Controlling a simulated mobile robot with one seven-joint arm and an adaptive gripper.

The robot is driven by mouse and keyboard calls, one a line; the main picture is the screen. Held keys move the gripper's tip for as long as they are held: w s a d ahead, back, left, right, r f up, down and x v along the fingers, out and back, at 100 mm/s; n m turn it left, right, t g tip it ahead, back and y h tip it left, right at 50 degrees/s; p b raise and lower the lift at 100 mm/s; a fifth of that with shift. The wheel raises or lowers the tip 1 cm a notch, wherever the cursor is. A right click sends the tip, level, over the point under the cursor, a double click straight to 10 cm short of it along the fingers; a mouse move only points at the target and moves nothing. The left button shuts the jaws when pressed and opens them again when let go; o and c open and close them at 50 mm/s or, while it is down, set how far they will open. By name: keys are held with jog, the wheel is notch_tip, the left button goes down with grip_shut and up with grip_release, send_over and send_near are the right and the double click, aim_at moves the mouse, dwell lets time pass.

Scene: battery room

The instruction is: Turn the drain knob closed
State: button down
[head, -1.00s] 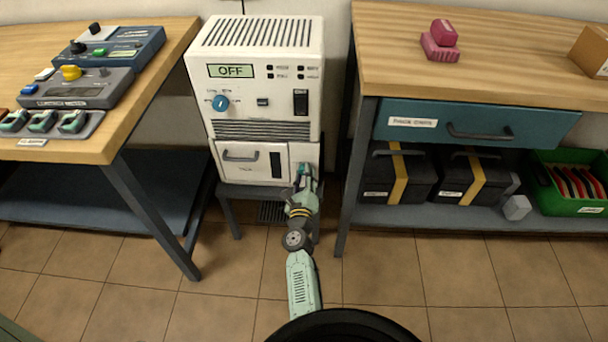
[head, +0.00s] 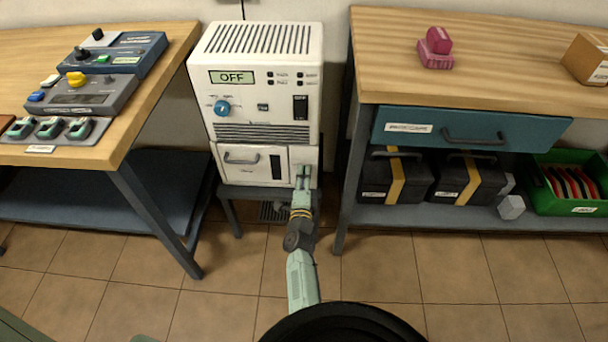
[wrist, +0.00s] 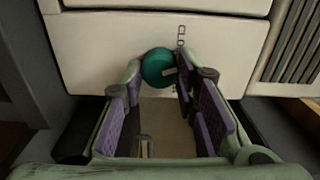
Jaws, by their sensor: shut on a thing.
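The drain knob (wrist: 158,66) is a round teal knob on the lower right of the white machine (head: 262,85). In the head view my gripper (head: 303,174) reaches the machine's lower right front and hides the knob. The machine's display (head: 231,77) reads OFF.
A blue dial (head: 221,107) and a black switch (head: 300,107) are on the machine's upper front, above a handled drawer (head: 242,158). Wooden workbenches stand left (head: 150,100) and right (head: 390,60). Tiled floor in front is clear.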

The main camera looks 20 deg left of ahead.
jog(key=n, duration=0.1)
jog(key=n+p, duration=0.1)
jog(key=n, duration=0.2)
jog(key=shift+w+r+n+p, duration=0.1)
jog(key=shift+r+n+p, duration=0.15)
jog(key=shift+n+p, duration=0.1)
dwell(0.4)
jog(key=c, duration=1.2)
grip_release()
jog(key=shift+f, duration=0.1)
jog(key=shift+c, duration=0.2)
jog(key=v, duration=0.7)
jog(key=shift+s, duration=0.3)
